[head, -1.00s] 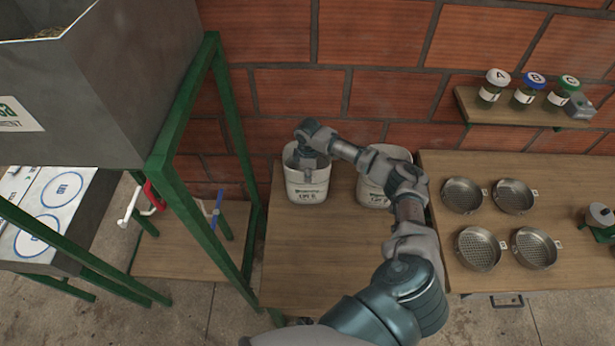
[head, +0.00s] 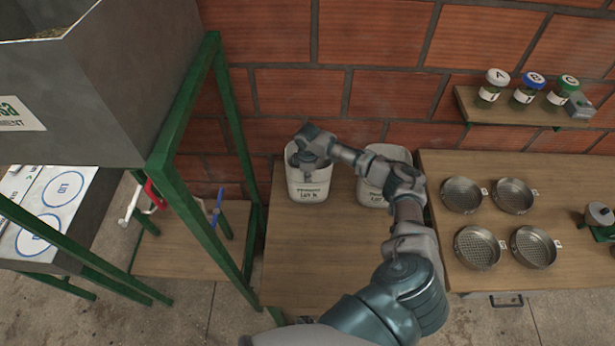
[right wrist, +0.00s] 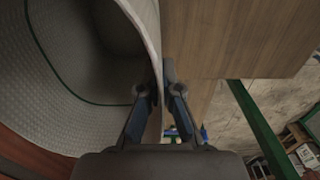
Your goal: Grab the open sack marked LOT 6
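An open white sack (head: 309,187) stands on the wooden table against the brick wall. Its printed lot label faces me, but the number is too blurred to read surely. My right gripper (head: 308,160) reaches down at the sack's mouth. In the right wrist view the right gripper (right wrist: 162,88) has one finger inside the sack (right wrist: 75,112) and one outside, closed together on the sack's wall near the rim. A second open white sack (head: 372,192) stands just to the right, partly hidden behind my right arm. My left gripper is not in view.
The table (head: 315,250) is bare in front of the sacks. A green metal frame (head: 172,160) with a grey hopper (head: 130,85) rises on the left. Several round sieves (head: 478,247) lie on the right-hand bench. A wall shelf (head: 520,112) holds three jars.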

